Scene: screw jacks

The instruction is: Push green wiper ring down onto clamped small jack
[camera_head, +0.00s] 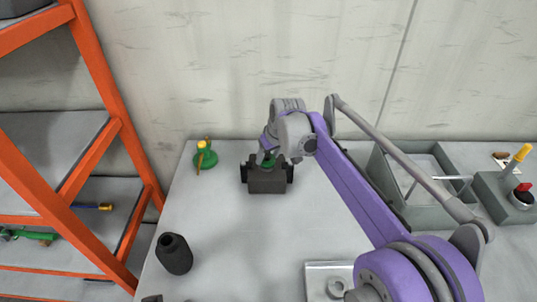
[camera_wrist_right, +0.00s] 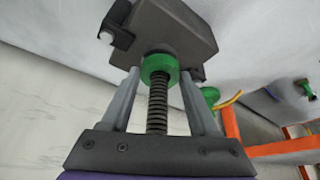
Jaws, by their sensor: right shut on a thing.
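The green wiper ring (camera_wrist_right: 160,66) sits around the screw of the small jack (camera_wrist_right: 157,106), close to the dark clamp (camera_wrist_right: 175,30), in the right wrist view. The jack's body is hidden in or behind the clamp. My right gripper (camera_wrist_right: 160,70) is shut on the ring, one grey finger on each side, with the screw running between the fingers. In the head view the right gripper (camera_head: 268,156) is directly above the dark clamp (camera_head: 267,181), and only a bit of green shows there. I cannot tell whether the ring is fully seated. My left gripper is not in view.
A green jack with a yellow bar (camera_head: 205,157) stands left of the clamp. A black cylinder (camera_head: 174,254) stands near the table's left edge. An orange shelf rack (camera_head: 110,130) is at left. A grey tray (camera_head: 379,172) and a box with a yellow handle (camera_head: 499,195) are at right.

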